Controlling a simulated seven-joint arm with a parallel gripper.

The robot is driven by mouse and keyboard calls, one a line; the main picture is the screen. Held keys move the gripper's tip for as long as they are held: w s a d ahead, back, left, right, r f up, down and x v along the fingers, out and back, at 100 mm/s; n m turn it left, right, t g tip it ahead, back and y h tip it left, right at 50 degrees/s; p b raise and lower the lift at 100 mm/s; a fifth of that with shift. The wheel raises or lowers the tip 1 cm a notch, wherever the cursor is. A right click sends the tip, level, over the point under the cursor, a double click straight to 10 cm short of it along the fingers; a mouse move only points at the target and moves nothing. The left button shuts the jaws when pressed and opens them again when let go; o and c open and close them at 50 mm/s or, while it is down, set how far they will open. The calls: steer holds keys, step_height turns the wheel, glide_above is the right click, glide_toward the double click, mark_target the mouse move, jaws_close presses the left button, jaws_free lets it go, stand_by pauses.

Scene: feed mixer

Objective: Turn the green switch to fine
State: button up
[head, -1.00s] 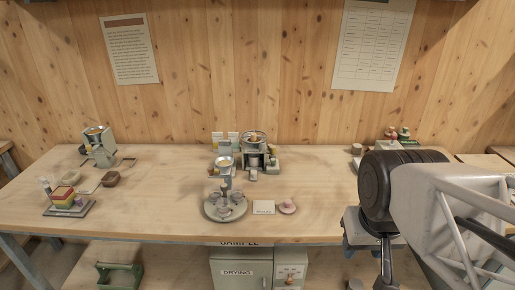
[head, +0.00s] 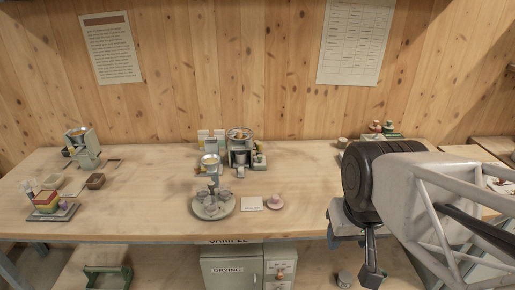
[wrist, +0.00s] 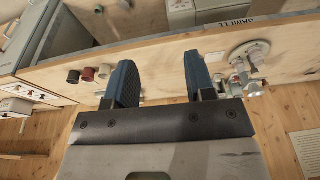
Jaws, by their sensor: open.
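I cannot tell whether the green one is the task's switch, and no "fine" marking is readable. My gripper (wrist: 158,78) is open and empty, with two blue fingers apart. In the head view, my gripper is at the lower right, before the bench front, mostly hidden by my arm.
The bench (head: 120,215) carries a round carousel stand (head: 213,207), a mill-like device (head: 240,152), a pink knob-like item (head: 275,201) and a green tray (head: 380,136) at the back right. A drying cabinet (head: 230,268) stands below. The bench's left-middle stretch is largely clear.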

steer(key=w+a+f+m+y, duration=0.1)
steer(key=w+a+m+y, duration=0.25)
steer(key=w, duration=0.65)
steer(key=w+a+f+m+t+y, duration=0.1)
steer(key=w+a+m+y, duration=0.3)
steer(key=w, duration=0.6)
steer(key=w+a+f+m+y, duration=0.15)
steer(key=w+m, duration=0.35)
steer(key=w, duration=0.5)
steer(key=m+t, duration=0.6)
steer(key=m, duration=0.8)
glide_toward(261, 156)
steer(key=shift+w+a+f+y, duration=0.15)
steer(key=shift+w+f+y, duration=0.15)
steer(key=shift+w+f, duration=0.2)
steer(key=shift+a, duration=0.1)
steer(key=shift+x, duration=3.75)
